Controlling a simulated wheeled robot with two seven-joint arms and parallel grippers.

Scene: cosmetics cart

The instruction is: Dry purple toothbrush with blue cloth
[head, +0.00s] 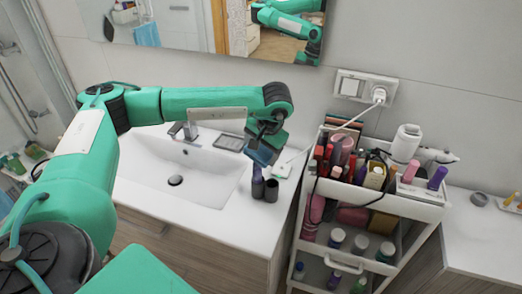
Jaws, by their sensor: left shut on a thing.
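My left gripper (264,143) hangs over the right part of the sink counter, at the end of my arm coming in from the left. Just below stand two dark cups (271,190), close together on the counter. I cannot make out a purple toothbrush for certain; it may be hidden by the gripper or cups. My right gripper is not in view.
The white sink (200,170) with a tap is left of the cups. A grey soap tray (230,142) lies behind. A white cart (410,205) crowded with cosmetics bottles stands close on the right. A mirror hangs above. The counter's front edge is clear.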

